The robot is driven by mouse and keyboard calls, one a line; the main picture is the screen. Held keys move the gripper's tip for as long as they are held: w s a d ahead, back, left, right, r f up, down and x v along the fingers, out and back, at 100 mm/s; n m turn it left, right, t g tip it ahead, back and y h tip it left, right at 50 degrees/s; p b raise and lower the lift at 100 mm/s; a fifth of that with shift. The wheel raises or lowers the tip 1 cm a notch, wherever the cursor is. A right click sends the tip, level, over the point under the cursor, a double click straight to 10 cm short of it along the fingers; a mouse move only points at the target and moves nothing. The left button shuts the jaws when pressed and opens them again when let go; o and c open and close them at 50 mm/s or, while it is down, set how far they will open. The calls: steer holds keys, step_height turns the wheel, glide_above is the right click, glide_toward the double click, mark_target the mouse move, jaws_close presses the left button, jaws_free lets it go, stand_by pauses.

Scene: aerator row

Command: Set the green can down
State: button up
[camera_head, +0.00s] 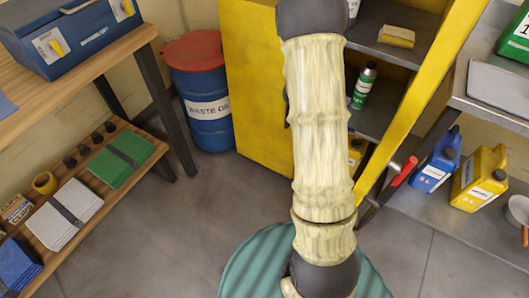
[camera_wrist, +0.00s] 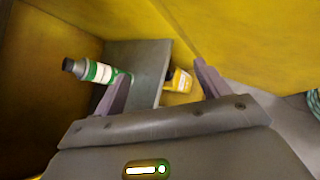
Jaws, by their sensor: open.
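The green can (camera_head: 364,86), with a white band and a dark cap, stands upright on the middle grey shelf (camera_head: 385,118) of the yellow cabinet (camera_head: 250,85). In the wrist view the can (camera_wrist: 98,72) lies across the turned picture, its base at the shelf (camera_wrist: 150,62). My gripper (camera_wrist: 163,70) is open with nothing between its fingers. Its left finger overlaps the can's lower end in the picture; I cannot tell whether they touch. In the head view my arm hides the gripper.
A yellow container (camera_wrist: 180,80) sits below the shelf. A sponge-like block (camera_head: 396,36) lies on the shelf above. A waste oil drum (camera_head: 205,95) stands left of the cabinet. Blue (camera_head: 434,160) and yellow (camera_head: 479,180) jugs stand at right.

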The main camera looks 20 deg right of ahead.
steer(key=s+a+r+m+t+y, duration=0.1)
steer(key=s+a+m+y, duration=0.1)
steer(key=a, duration=0.8)
steer(key=s+a+r+m+t+y, duration=0.1)
steer(key=s+a+r+m+y, duration=0.1)
steer(key=a+m+y, duration=0.3)
steer(key=s+a+r+m+t+y, duration=0.2)
steer(key=s+a+m+y, duration=0.1)
steer(key=a, duration=1.1)
steer(key=shift+s+a+m+y, duration=0.3)
steer(key=shift+s+m+y, duration=0.1)
steer(key=shift+s+y, duration=0.25)
steer(key=shift+c, duration=0.4)
